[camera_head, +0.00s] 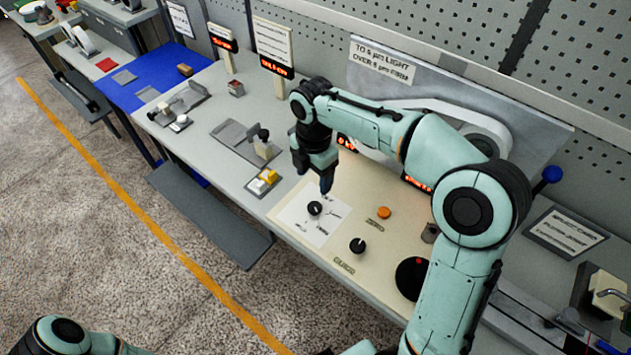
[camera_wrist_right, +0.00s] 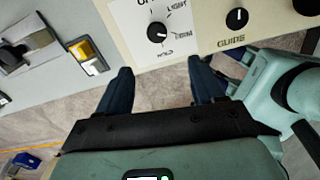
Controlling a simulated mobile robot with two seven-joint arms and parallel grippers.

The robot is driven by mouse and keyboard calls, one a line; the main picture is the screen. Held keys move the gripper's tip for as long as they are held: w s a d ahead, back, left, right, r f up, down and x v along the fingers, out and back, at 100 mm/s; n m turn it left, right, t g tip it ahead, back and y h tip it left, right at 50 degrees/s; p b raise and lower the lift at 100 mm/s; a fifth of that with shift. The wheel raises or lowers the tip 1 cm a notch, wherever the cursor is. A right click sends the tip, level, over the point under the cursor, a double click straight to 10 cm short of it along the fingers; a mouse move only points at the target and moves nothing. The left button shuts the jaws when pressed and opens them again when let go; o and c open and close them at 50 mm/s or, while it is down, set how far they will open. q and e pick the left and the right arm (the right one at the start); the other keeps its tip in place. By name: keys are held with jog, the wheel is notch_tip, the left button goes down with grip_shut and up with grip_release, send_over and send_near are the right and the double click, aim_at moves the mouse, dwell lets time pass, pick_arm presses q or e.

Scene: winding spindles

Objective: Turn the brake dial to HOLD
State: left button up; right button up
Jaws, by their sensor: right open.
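The brake dial (camera_head: 315,208) is a black knob on a white printed plate on the cream panel. In the wrist view the dial (camera_wrist_right: 157,32) has the words LIGHT, FIRM and HOLD around it, with OFF partly cut off. Its small white mark seems to face the FIRM side, but it is too small to be sure. My right gripper (camera_head: 326,188) is just above and behind the dial in the head view. In the wrist view its fingers (camera_wrist_right: 163,85) are spread with nothing between them. My left gripper is out of view.
The black GUIDE knob (camera_head: 357,245) and the orange ZERO button (camera_head: 384,212) are on the same panel. A yellow and white switch (camera_head: 262,181) stands left of the dial plate. A black disc (camera_head: 411,278) is at the right.

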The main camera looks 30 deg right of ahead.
aim_at(315, 206)
jog(key=f, duration=0.4)
jog(key=f+b, duration=0.1)
jog(key=f, duration=0.7)
jog(key=shift+w+d+b, duration=0.2)
jog(key=shift+w+b, duration=0.1)
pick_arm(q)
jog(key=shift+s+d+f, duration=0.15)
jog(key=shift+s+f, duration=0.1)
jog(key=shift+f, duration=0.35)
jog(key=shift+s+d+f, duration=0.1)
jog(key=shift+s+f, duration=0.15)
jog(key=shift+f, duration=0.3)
pick_arm(e)
jog(key=shift+f, duration=0.7)
jog(key=shift+c, duration=0.3)
jog(key=c, duration=1)
